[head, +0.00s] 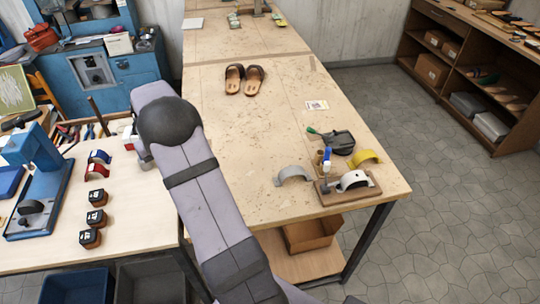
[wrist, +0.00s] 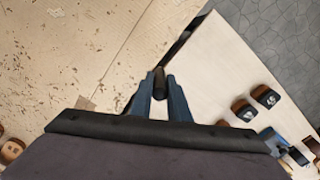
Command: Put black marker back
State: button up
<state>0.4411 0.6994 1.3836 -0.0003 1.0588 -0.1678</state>
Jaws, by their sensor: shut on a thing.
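The black marker (wrist: 159,82) shows in the wrist view as a short dark cylinder between my fingertips. My gripper (wrist: 160,94) is shut on it, with the marker's end pointing away from the camera. Below it in that view lie the pale side table and the edge of the worn long bench, with a dark gap between them. In the head view my arm hides the gripper and the marker. I cannot tell which place in view is the marker's own.
Dark labelled blocks (head: 96,218) stand on the side table (head: 140,236), near a blue press (head: 38,175). On the long bench (head: 250,135) are brown sandals (head: 244,80), a grey arch (head: 293,174), a yellow arch (head: 363,157) and a wooden stand (head: 346,194). The bench's middle is clear.

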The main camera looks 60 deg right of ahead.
jog(key=s+d+r+m+p, duration=0.1)
jog(key=s+d+r, duration=0.15)
jog(key=d, duration=0.55)
jog(key=s+d+r+m+p, duration=0.1)
jog(key=s+d+m, duration=0.1)
jog(key=s+d, duration=0.35)
jog(key=s+d+r+m, duration=0.1)
jog(key=s+d, duration=0.1)
jog(key=d, duration=0.8)
jog(key=s+d+r+m+p, duration=0.1)
jog(key=s+d+r+m, duration=0.1)
jog(key=s+d, duration=0.65)
jog(key=s+d+r+m+p, duration=0.2)
jog(key=s+d, duration=0.2)
jog(key=s, duration=1)
jog(key=shift+d+f+p, duration=0.2)
jog(key=shift+f+p, duration=0.75)
jog(key=shift+f, duration=4.2)
